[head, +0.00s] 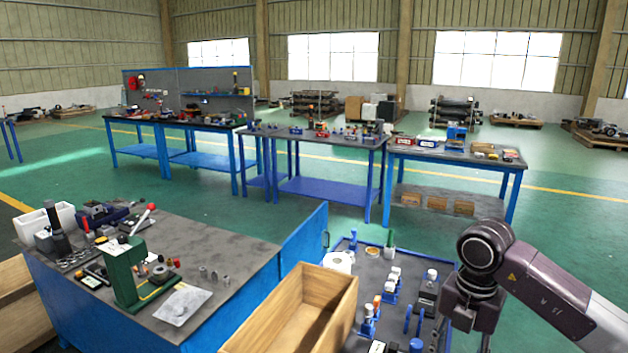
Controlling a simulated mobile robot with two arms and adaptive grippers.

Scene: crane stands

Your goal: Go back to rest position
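My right arm (560,300) comes in from the lower right, with its dark wrist bent downward. My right gripper (467,342) hangs over the right edge of the dark bench top (375,270). Its two fingers stand apart with nothing seen between them, so it looks open; the fingertips are at or past the bottom edge of the picture. My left arm and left gripper are not in view.
A wooden box (290,315) is left of the gripper. Blue-and-white parts (390,285) and a white roll (340,262) are on the dark top. A green press (125,270) stands on the left bench (235,262). Blue tables (330,190) stand behind, across open green floor.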

